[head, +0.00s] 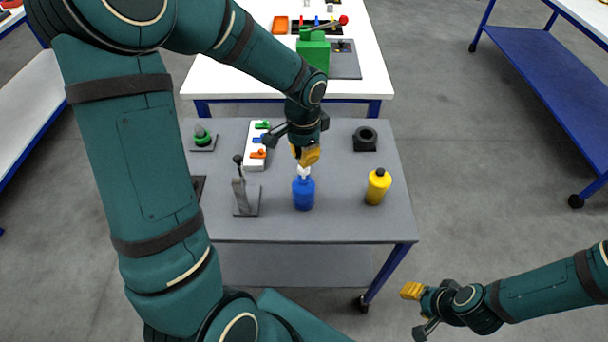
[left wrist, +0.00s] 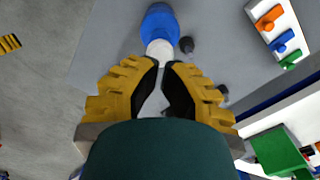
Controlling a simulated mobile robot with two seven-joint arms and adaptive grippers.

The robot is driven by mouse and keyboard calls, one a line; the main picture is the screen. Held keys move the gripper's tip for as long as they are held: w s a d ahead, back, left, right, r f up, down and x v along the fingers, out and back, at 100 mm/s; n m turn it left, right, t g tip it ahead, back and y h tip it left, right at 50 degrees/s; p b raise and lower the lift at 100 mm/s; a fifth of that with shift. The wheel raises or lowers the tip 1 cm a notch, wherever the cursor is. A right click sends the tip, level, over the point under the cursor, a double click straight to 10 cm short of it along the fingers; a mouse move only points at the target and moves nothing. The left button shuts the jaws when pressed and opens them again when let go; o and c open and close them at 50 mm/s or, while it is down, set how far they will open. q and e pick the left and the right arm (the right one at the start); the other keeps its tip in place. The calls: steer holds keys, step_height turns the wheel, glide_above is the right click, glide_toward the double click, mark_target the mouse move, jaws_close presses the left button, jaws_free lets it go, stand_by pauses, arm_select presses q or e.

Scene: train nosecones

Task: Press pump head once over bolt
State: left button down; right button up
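A blue bottle (head: 303,195) with a white pump head (head: 304,172) stands upright near the table's front middle. In the left wrist view the bottle (left wrist: 160,25) is at the top, its white pump head (left wrist: 160,52) just beyond my fingertips. My left gripper (head: 306,157) points down just above the pump head, its fingertips (left wrist: 162,66) almost together with nothing visible between them. I cannot tell whether they touch the pump head. A small dark rounded thing (left wrist: 187,44) lies beside the bottle; I cannot tell whether it is the bolt. My right gripper (head: 416,311) is open and empty, right of the table.
A yellow bottle (head: 377,187) stands to the right and a grey lever stand (head: 241,194) to the left. Behind are a white switch block (head: 251,160), a green-knobbed device (head: 202,138) and a dark ring block (head: 366,139). The grey table (head: 335,222) is clear at its front edge.

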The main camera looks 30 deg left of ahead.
arm_select(q)
steer(key=shift+f+b, duration=1.75)
steer(key=shift+f, duration=0.55)
steer(key=shift+r, duration=0.15)
steer(key=shift+r+p, duration=1.85)
steer(key=shift+r, duration=0.35)
step_height(320, 180, up, 6)
steer(key=p, duration=0.4)
steer(key=shift+p, duration=0.4)
